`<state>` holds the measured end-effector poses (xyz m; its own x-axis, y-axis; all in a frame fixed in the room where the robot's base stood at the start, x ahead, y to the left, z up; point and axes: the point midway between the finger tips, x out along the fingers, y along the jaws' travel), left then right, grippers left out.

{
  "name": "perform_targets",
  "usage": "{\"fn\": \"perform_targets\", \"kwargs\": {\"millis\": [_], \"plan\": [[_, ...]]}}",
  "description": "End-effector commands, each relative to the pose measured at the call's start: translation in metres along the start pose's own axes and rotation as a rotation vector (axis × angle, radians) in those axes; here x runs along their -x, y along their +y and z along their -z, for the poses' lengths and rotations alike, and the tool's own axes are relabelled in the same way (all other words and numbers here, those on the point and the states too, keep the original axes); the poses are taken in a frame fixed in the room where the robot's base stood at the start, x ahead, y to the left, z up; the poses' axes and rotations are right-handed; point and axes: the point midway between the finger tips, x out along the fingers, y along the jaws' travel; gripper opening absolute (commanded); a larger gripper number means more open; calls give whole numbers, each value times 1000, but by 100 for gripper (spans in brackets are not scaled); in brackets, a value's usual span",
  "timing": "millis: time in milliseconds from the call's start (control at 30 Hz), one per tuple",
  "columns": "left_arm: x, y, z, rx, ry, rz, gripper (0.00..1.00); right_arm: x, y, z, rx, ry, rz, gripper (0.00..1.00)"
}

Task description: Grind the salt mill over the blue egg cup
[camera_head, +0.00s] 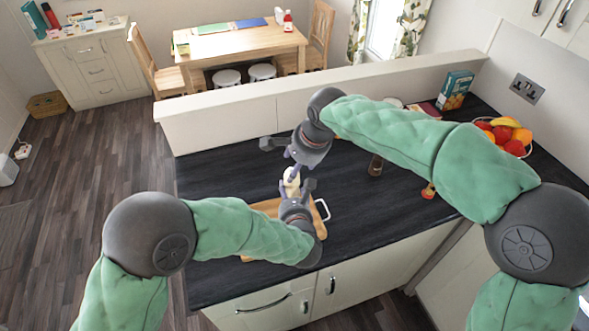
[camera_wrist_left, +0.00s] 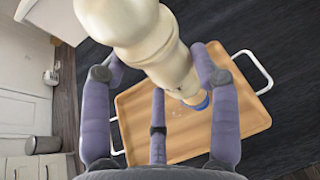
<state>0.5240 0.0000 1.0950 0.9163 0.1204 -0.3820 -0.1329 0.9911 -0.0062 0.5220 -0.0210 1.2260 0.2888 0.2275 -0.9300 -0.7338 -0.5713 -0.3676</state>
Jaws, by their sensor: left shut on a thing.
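The cream salt mill (camera_head: 291,182) is in my left gripper (camera_head: 295,192), above the wooden tray (camera_head: 268,207). In the left wrist view the mill (camera_wrist_left: 150,45) runs from the top edge down between the fingers of the left gripper (camera_wrist_left: 165,90). A small part of the blue egg cup (camera_wrist_left: 202,103) shows past the mill's lower end, over the tray (camera_wrist_left: 185,130). The mill hides the rest of the cup, and I cannot tell the gap between them. My right gripper (camera_head: 279,157) has its fingers spread just above the mill's top, apparently not around it.
A dark bottle (camera_head: 376,165) stands under my right arm on the black worktop (camera_head: 225,170). A fruit bowl (camera_head: 513,146) and a teal box (camera_head: 454,91) are at the right. A raised ledge (camera_head: 225,118) runs behind. The worktop's left part is clear.

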Motion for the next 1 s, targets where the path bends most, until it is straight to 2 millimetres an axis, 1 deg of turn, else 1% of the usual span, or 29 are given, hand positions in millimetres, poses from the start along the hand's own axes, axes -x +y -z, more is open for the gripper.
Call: {"fn": "perform_targets", "kwargs": {"millis": [33,100,233,700,1000], "plan": [[0,0,-1,1,-1,0,30,7,-1,0,0,0,2,65],[0,0,-1,1,-1,0,30,14,-1,0,-1,0,1,65],[0,0,-1,1,-1,0,30,22,-1,0,-1,-1,2,65],[0,0,-1,1,-1,0,30,28,-2,0,-1,0,1,65],[0,0,-1,1,-1,0,30,56,-13,0,-1,0,2,65]]}}
